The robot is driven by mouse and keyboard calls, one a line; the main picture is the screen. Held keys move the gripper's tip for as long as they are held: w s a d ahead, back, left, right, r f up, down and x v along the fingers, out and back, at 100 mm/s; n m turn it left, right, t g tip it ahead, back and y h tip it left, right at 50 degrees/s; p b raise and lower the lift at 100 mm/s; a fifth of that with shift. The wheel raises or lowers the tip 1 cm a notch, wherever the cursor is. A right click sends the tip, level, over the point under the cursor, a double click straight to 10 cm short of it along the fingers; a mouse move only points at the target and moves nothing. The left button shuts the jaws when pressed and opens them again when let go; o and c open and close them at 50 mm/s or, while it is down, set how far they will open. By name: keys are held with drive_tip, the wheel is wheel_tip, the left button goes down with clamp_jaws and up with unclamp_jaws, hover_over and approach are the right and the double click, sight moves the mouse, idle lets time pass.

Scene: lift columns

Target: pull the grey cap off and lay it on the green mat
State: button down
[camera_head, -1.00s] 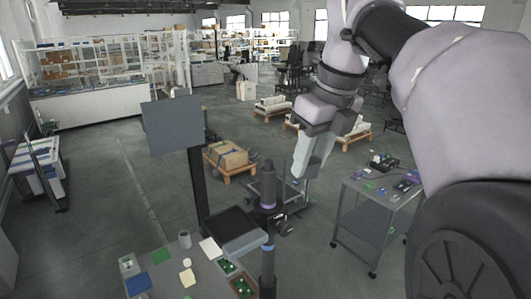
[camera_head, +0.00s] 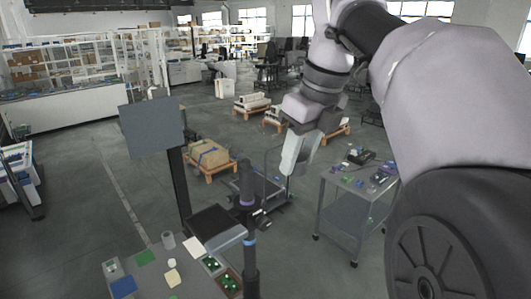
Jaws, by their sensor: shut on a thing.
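My gripper (camera_head: 289,167) hangs at the end of the arm, right of centre, with pale fingers pointing down. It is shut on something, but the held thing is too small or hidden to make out. A flat green square, the green mat (camera_head: 145,258), lies on the grey table (camera_head: 190,278) at the lower left, well away from my gripper. A small grey cylinder (camera_head: 168,240) stands upright behind the mat's right side, apart from it. I cannot tell whether this is the grey cap or another part.
Also on the table are a blue square (camera_head: 123,287), pale pieces and trays with green items. A dark post (camera_head: 248,225) with purple and blue bands stands left of my gripper. A screen (camera_head: 152,129) rises behind the table. A cart (camera_head: 345,208) stands right.

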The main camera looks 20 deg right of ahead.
drive_tip(key=shift+r+p, duration=0.9)
drive_tip(key=shift+r, duration=1.65)
drive_tip(key=shift+f, duration=0.1)
